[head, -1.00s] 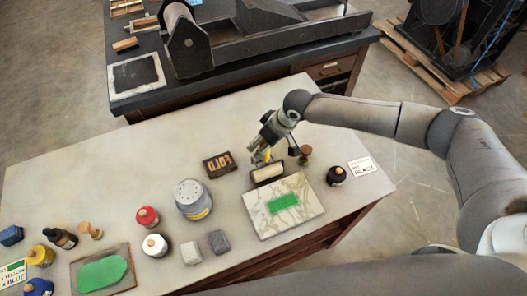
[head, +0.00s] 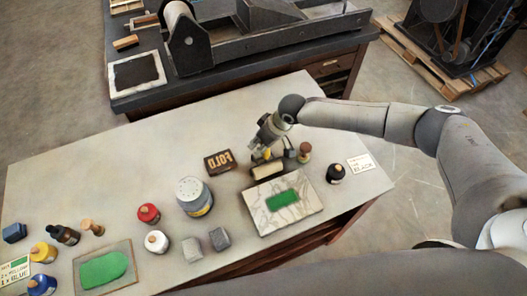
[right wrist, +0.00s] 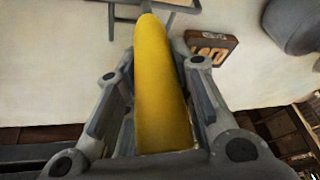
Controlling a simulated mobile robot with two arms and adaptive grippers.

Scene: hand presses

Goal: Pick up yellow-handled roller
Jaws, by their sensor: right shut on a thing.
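The yellow-handled roller lies behind the marble slab (head: 310,205) in the head view, its pale cylinder (head: 267,170) near the slab's back edge. My right gripper (head: 268,153) is over it and shut on its yellow handle, mostly covered by the fingers there. In the right wrist view the yellow handle (right wrist: 160,90) runs lengthwise between the two fingers of my right gripper (right wrist: 158,65). No clear gap shows between the roller and the tabletop. My left gripper is not in view.
A dark FOLD block (head: 218,161) lies left of the roller, and a wooden-handled stamp (head: 304,152) stands close on its right. A black bottle (head: 336,173) and a card (head: 366,164) are farther right. A grey can (head: 194,196) stands left. The table behind is clear.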

